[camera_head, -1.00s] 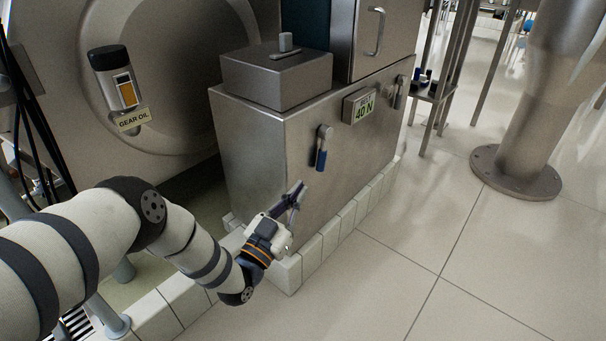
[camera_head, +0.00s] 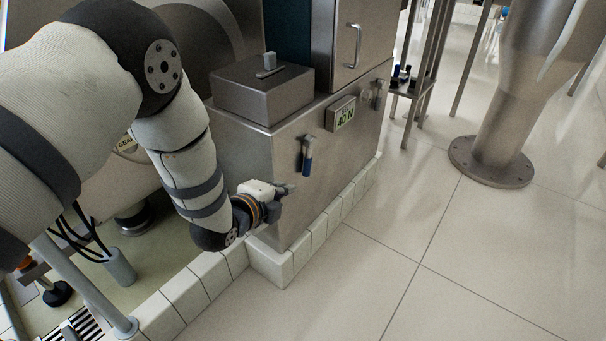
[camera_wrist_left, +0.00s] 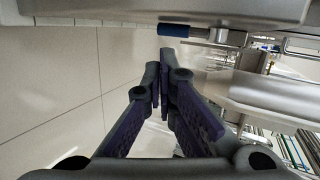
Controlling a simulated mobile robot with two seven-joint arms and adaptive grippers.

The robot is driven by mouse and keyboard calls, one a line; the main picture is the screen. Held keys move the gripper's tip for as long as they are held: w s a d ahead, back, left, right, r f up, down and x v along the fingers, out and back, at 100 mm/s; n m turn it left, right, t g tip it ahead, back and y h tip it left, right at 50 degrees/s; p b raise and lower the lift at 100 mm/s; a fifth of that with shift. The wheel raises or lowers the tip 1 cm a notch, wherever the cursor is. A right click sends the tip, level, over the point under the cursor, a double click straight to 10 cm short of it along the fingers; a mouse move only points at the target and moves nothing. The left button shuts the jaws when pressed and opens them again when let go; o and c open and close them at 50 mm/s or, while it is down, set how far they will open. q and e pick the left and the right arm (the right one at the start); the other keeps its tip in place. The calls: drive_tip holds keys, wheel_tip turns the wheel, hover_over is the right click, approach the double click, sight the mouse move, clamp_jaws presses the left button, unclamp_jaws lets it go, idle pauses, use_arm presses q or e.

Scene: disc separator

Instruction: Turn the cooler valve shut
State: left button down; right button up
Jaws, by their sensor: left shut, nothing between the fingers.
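A valve lever with a blue handle (camera_head: 307,160) hangs down on the front face of the steel cabinet (camera_head: 285,205); I take it to be the cooler valve. The blue handle also shows in the left wrist view (camera_wrist_left: 174,30), just beyond the fingertips. My left gripper (camera_head: 287,188) is close to the cabinet front, below and left of the handle in the head view. Its fingers (camera_wrist_left: 166,68) are shut with nothing between them. They appear apart from the handle. My right gripper is not in view.
A steel column (camera_head: 492,150) stands at right. The floor between is clear.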

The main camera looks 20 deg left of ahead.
use_arm(q)
drive_tip(key=b, duration=0.5)
approach(307, 175)
drive_tip(key=d+x, duration=0.1)
drive_tip(key=x, duration=0.4)
drive_tip(key=shift+w+a+r, duration=0.1)
drive_tip(key=shift+w+r, duration=0.1)
drive_tip(key=shift+w, duration=0.4)
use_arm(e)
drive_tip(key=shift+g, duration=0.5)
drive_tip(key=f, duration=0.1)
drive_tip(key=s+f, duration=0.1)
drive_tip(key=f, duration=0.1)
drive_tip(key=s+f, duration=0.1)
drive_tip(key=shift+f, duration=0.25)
use_arm(q)
drive_tip(key=shift+w+d+f+t, duration=0.2)
drive_tip(key=shift+w+f+t, duration=0.15)
drive_tip(key=shift+t, duration=0.25)
drive_tip(key=shift+w+f, duration=0.1)
drive_tip(key=shift+w, duration=0.2)
drive_tip(key=shift+s, duration=0.15)
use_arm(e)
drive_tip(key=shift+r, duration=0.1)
